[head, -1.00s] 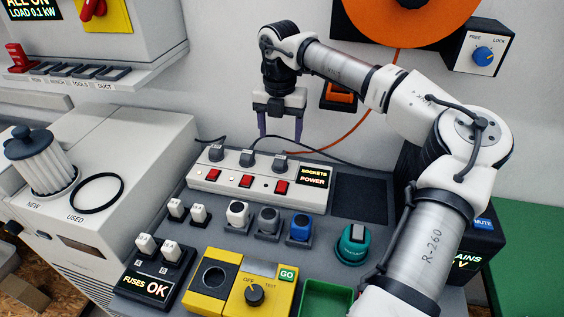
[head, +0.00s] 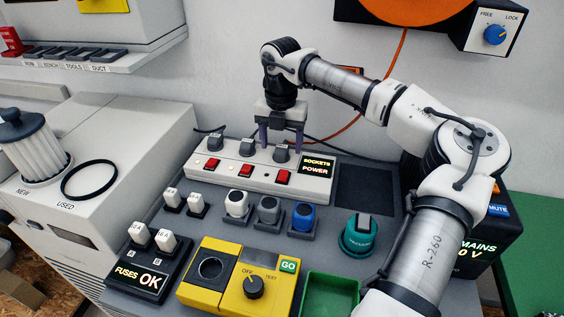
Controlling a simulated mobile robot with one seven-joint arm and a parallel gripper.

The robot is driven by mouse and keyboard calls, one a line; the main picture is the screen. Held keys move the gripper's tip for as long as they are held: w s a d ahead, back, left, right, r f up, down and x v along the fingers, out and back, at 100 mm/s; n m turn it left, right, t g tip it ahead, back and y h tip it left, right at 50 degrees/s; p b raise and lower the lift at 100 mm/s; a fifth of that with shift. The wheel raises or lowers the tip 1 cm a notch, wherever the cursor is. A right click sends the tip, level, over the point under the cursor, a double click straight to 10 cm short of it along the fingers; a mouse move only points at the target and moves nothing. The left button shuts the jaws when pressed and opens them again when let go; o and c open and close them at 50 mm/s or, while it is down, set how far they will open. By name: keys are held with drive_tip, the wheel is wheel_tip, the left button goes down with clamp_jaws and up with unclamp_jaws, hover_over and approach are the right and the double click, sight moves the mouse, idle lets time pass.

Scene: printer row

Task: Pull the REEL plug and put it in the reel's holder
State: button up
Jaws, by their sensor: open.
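Three dark plugs stand in a white socket strip (head: 240,178): a left plug (head: 215,141), a middle plug (head: 248,148) and a right plug (head: 282,153). Their labels are too small to read surely. An orange cable (head: 350,125) runs down from the orange reel (head: 410,8) towards the right plug. My gripper (head: 281,146) points down, open, with its purple fingers about either side of the right plug. I cannot tell whether they touch it. An orange and dark piece (head: 348,73) on the wall, possibly the reel's holder, is mostly hidden behind my arm.
A FREE/LOCK knob box (head: 492,36) is beside the reel. In front of the strip stand small blocks, a yellow tester (head: 268,290), a teal knob (head: 359,236) and a green tray (head: 330,283). A dark pad (head: 364,188) right of the strip is bare.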

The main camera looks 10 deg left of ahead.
sight(281, 148)
wheel_tip(281, 148, down, 2)
drive_tip(key=shift+f+b, duration=0.1)
drive_tip(key=shift+b, duration=0.3)
drive_tip(key=shift+c, duration=0.5)
idle(0.6)
drive_tip(key=c, duration=1.3)
drive_tip(key=shift+o, duration=0.2)
drive_tip(key=shift+r, duration=0.3)
drive_tip(key=shift+r+p, duration=1.7)
drive_tip(key=shift+r, duration=1.15)
